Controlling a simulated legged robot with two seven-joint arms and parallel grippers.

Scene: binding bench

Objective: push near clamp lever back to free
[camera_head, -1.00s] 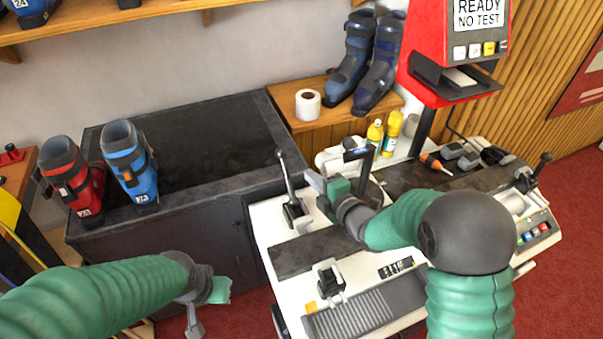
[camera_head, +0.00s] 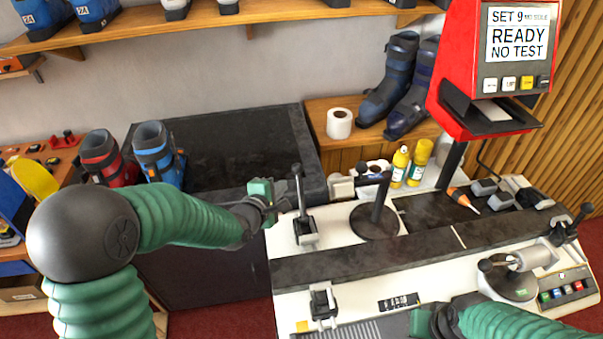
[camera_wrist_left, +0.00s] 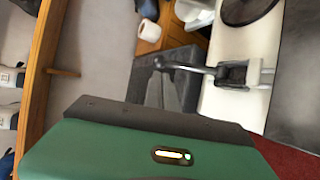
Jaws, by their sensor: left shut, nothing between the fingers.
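A clamp lever (camera_head: 299,188) with a dark ball knob stands nearly upright from a black bracket (camera_head: 305,232) at the left end of the white bench. In the left wrist view the lever (camera_wrist_left: 190,68) lies across the picture, beyond the green gripper body. My left gripper (camera_head: 274,190) is shut and empty, just left of the lever shaft at about mid-height; I cannot tell whether they touch. A second black clamp piece (camera_head: 322,302) sits lower down on the bench's front part. My right gripper (camera_head: 418,322) is low at the bottom edge, its fingers partly hidden.
A black post on a round base (camera_head: 374,222) stands right of the lever. Yellow bottles (camera_head: 410,164) are behind it. More levers (camera_head: 572,225) and a roller (camera_head: 530,257) are at the right. A dark-topped cabinet (camera_head: 235,140) lies behind my left arm.

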